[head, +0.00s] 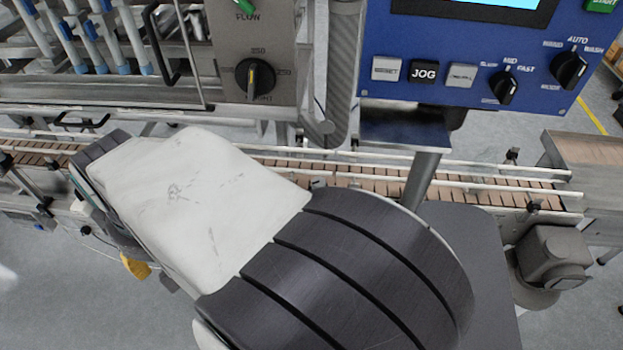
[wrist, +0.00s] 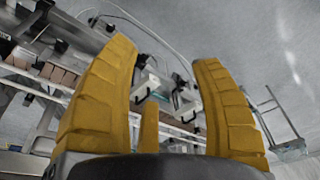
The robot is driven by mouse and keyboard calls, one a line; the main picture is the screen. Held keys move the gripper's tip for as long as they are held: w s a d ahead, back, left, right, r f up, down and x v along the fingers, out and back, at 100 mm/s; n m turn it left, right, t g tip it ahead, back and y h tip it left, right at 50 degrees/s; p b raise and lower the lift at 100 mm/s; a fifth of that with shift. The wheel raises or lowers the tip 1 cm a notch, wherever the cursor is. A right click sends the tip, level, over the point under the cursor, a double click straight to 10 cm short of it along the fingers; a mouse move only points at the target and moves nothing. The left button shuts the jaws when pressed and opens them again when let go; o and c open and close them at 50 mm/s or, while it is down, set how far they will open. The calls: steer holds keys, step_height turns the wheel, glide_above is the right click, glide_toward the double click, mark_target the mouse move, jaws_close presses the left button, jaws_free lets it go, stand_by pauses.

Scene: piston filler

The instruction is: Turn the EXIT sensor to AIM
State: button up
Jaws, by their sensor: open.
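My gripper (wrist: 164,58) is open, its two yellow fingers spread with nothing held between them. In the head view only a bit of a yellow finger (head: 135,266) shows below my arm, at lower left. In the wrist view, two pale sensor-like units on brackets show beyond the fingers: a left unit (wrist: 147,86) and a right unit (wrist: 184,92). Both appear between the fingers and apart from them. I cannot read any label, so I cannot tell which one is the EXIT sensor, nor which way its setting points. My arm covers much of the conveyor in the head view.
The conveyor (head: 375,181) with its white rails runs across the head view. A blue control panel (head: 450,85) with JOG button and knobs stands at upper right. A grey panel with a FLOW label and a dial (head: 254,78) is at upper left. Floor is open at lower left.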

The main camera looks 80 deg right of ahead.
steer(key=s+d+f+m, duration=0.2)
steer(key=s+d+m, duration=0.4)
steer(key=d, duration=0.4)
steer(key=s+d+f+m+g+y, duration=0.1)
steer(key=s+d+f+m, duration=0.2)
steer(key=s+d+m, duration=0.3)
steer(key=s+d+f+m+g+b, duration=0.1)
steer(key=s+d+f+m, duration=0.2)
steer(key=d, duration=1.2)
steer(key=shift+s+m, duration=1.5)
steer(key=shift+s, duration=0.85)
steer(key=shift+d+r+m, duration=0.15)
steer(key=shift+r+m, duration=0.15)
steer(key=shift+m, duration=0.6)
steer(key=shift+f+m, duration=0.1)
steer(key=shift+m, duration=0.2)
steer(key=shift+f, duration=3.6)
steer(key=shift+c, duration=0.3)
